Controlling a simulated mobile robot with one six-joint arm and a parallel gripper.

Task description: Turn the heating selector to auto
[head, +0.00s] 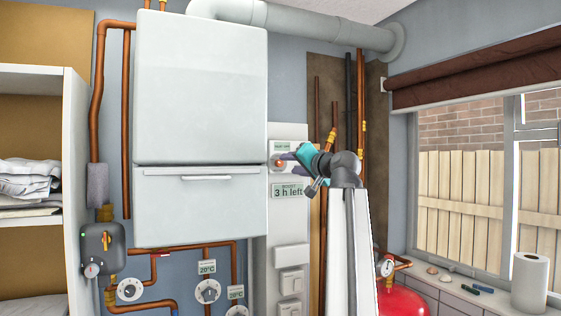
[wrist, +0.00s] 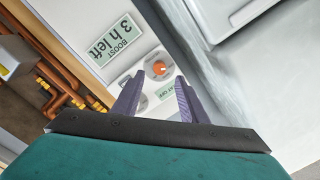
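In the head view my gripper (head: 292,160) is at the plate.
A "BOOST 3 h left" sign (head: 289,191) hangs below the plate. The white boiler (head: 200,90) stands close on the left. Copper pipes (head: 360,110) run on the right.

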